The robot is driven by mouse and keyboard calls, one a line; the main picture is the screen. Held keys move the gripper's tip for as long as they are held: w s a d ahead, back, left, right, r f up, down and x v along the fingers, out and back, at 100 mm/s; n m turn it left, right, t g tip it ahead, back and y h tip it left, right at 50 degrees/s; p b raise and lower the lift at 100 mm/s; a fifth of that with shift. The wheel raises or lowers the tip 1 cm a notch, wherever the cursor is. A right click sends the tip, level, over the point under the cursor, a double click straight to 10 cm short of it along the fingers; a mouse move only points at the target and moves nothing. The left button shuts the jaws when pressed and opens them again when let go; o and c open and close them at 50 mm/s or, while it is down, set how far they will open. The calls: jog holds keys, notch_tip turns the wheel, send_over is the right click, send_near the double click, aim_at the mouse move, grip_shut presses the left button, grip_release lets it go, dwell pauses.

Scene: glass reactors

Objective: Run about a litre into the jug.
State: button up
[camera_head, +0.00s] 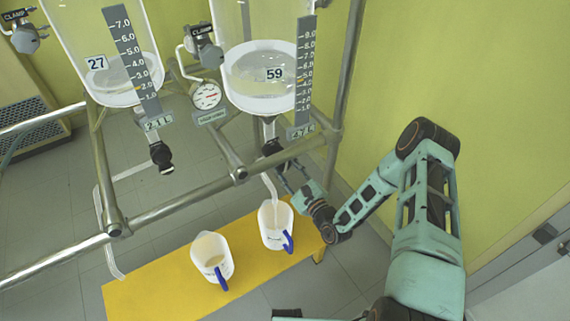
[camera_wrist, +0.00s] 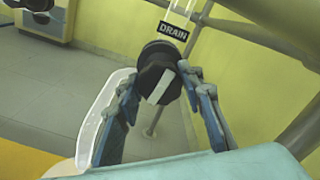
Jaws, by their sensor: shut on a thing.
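My gripper (camera_head: 284,172) has its two fingers on either side of the black drain valve knob (camera_head: 271,147) under the right reactor, marked 59 (camera_head: 262,82). The wrist view also shows my gripper (camera_wrist: 161,88) shut on this knob (camera_wrist: 158,72), with a pale bar across its face and a DRAIN label (camera_wrist: 173,31) above. A clear outlet tube (camera_head: 268,186) leads down to the right white jug (camera_head: 270,238), which has a blue handle and stands on a yellow bench (camera_head: 150,290). I cannot tell whether liquid runs or how full the jug is.
A second white jug (camera_head: 205,253) with a blue handle stands to the left on the bench. The left reactor, marked 27 (camera_head: 97,72), has its own black drain valve (camera_head: 161,156). Metal frame rails (camera_head: 175,205) cross in front of the reactors.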

jog(key=n+p, duration=0.1)
jog(key=n, duration=0.5)
jog(key=shift+n, duration=0.4)
dwell(0.3)
jog(key=o, duration=1.2)
jog(key=shift+c, duration=0.2)
jog(key=v, duration=1.2)
